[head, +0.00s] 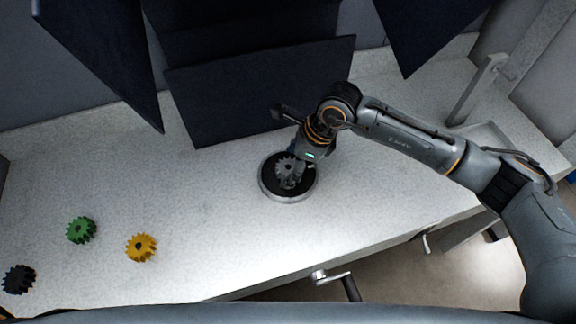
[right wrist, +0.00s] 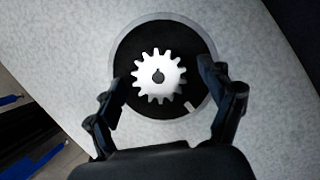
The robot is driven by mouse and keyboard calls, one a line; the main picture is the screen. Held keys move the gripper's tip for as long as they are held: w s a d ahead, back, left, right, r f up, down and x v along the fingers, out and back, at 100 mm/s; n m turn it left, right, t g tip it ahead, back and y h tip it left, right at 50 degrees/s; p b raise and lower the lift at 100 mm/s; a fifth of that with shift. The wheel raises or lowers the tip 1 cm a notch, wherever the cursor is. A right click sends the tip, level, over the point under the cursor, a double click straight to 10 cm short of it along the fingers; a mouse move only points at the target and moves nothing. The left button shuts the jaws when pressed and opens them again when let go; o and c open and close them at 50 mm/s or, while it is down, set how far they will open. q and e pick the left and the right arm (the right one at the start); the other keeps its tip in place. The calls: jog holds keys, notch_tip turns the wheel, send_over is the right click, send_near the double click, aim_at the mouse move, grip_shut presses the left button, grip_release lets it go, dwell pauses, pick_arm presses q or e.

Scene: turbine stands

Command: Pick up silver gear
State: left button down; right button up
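The silver gear (head: 284,166) lies on a round black stand with a grey rim (head: 288,198) on the table. In the right wrist view the gear (right wrist: 159,76) is bright and toothed, with a dark hole in its middle. My right gripper (right wrist: 162,82) is open, with one finger on each side of the gear and a gap to it on both sides. In the head view my right gripper (head: 290,175) is over the stand and partly covers the gear. My left gripper does not show.
A green gear (head: 81,230), a yellow gear (head: 141,247) and a black gear (head: 19,279) lie on the left of the white table (head: 200,215). Dark panels (head: 265,90) stand behind the stand. The table between the loose gears and the stand is clear.

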jog(key=shift+s+r, duration=0.1)
jog(key=shift+s, duration=0.1)
jog(key=c, duration=1.1)
grip_shut()
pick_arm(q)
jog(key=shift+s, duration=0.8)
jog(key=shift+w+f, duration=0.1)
